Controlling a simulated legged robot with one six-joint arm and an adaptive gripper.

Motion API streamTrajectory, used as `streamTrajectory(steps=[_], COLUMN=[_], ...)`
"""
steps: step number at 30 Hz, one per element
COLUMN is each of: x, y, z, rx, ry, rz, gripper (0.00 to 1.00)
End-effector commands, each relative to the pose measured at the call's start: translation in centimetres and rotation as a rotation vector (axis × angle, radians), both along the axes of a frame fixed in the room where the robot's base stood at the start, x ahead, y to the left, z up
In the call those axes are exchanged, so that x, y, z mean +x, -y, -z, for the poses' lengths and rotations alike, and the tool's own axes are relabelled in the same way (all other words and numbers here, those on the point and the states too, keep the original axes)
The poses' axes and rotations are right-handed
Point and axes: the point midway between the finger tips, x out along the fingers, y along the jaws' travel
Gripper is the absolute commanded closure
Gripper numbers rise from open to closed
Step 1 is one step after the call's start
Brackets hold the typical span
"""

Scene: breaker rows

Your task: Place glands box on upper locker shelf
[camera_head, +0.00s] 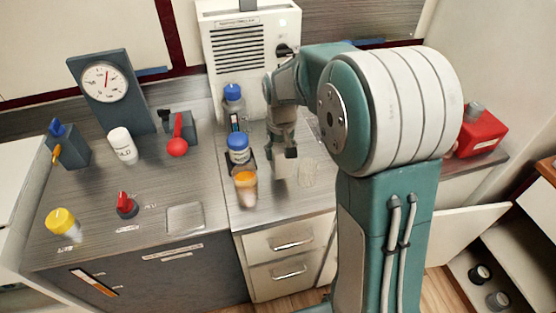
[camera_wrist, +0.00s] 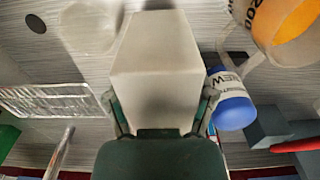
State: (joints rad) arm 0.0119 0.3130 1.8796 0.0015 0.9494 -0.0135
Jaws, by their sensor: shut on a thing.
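A plain pale box (camera_wrist: 155,55), likely the glands box, fills the middle of the wrist view; no label shows on it. My gripper (camera_wrist: 160,108) is shut on it, with one finger against each side. In the head view my gripper (camera_head: 283,150) hangs over the bench, right of the bottles, with the pale box (camera_head: 280,168) below it, partly hidden. I cannot tell whether the box touches the bench. At the right edge stands an open white locker (camera_head: 516,250) with dark-capped items low inside; its upper part is cut off.
A white louvred unit (camera_head: 240,50) stands behind. An open door panel (camera_head: 465,228) juts out below.

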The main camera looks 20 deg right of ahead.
Motion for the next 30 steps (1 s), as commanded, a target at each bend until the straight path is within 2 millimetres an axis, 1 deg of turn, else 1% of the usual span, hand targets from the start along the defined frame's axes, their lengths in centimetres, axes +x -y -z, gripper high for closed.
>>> streamTrajectory(steps=[1, 7, 13, 23, 24, 25, 26, 30], x=[0.4, 1.3, 1.3, 1.3, 1.3, 1.3, 1.3, 1.3], y=[-0.1, -0.4, -0.4, -0.4, -0.4, -0.4, -0.4, -0.4], z=[0.5, 1.7, 4.5, 4.8, 4.9, 4.8, 4.8, 4.8], rx=[0.0, 0.0, 0.0, 0.0, 0.0, 0.0, 0.0, 0.0], ry=[-0.001, 0.001, -0.002, 0.002, 0.002, 0.002, 0.002, 0.002], rz=[0.0, 0.0, 0.001, 0.0, 0.0, 0.0, 0.0, 0.0], gripper=[0.86, 0.86, 0.86, 0.86, 0.2, 0.07, 0.0, 0.0])
